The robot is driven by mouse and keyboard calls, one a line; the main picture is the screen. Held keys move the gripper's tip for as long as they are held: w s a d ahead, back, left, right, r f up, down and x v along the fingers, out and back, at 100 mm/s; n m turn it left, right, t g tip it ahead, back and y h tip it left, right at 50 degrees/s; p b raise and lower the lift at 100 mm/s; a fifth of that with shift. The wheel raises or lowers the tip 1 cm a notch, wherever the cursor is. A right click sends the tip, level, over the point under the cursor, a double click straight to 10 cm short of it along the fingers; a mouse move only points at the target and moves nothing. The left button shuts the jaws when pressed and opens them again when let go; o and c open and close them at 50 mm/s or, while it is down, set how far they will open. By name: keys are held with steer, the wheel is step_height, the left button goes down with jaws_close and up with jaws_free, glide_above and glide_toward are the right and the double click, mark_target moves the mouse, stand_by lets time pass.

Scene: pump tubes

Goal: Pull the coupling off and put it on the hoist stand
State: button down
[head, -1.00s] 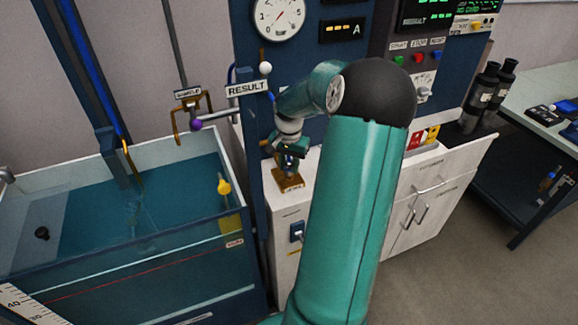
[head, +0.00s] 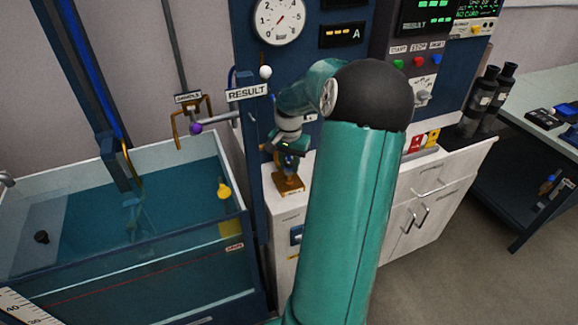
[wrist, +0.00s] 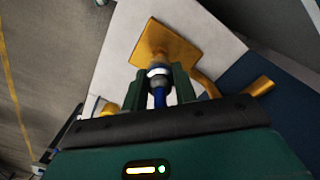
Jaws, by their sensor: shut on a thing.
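My gripper (head: 288,160) is low over a brass-coloured stand (head: 288,185) on the white cabinet beside the tank. In the wrist view, my gripper (wrist: 158,78) is shut on the coupling (wrist: 158,73), a small collar with a pale ring and blue parts. The coupling lies in line with the square brass plate of the stand (wrist: 178,48). I cannot tell whether it touches the stand. A blue piece runs from the coupling back between the fingers. In the head view the coupling is small and mostly hidden by my gripper.
A glass water tank (head: 120,270) stands at left, with a yellow valve (head: 223,188) inside. The panel (head: 335,70) rises behind. Open floor lies at right.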

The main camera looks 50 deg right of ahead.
steer(key=shift+r, duration=1.15)
